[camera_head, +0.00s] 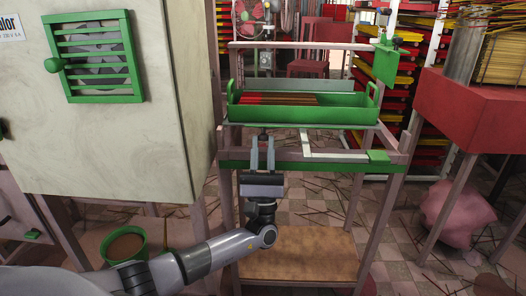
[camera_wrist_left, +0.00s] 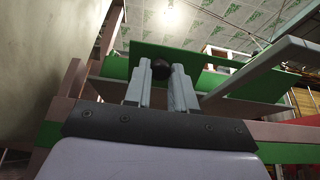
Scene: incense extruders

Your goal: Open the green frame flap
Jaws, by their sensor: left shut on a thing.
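My left gripper (camera_head: 263,140) reaches up to the front of the wooden stand, just below the green tray (camera_head: 300,114). In the left wrist view, its two fingers (camera_wrist_left: 162,78) are shut on a small dark round knob (camera_wrist_left: 160,68). Behind the knob is a green panel (camera_wrist_left: 200,60); the fingers hide how the knob joins it, and I cannot tell whether this panel is the flap. The stand has a green front rail (camera_head: 310,167) and pale bars above it. My right gripper is not in view.
The tray holds reddish sticks. A pale cabinet (camera_head: 100,140) with a green louvred panel (camera_head: 98,60) stands close on the left. A small green plate (camera_head: 384,63) is at the stand's upper right. A red table (camera_head: 470,110) stands at right. Sticks litter the tiled floor.

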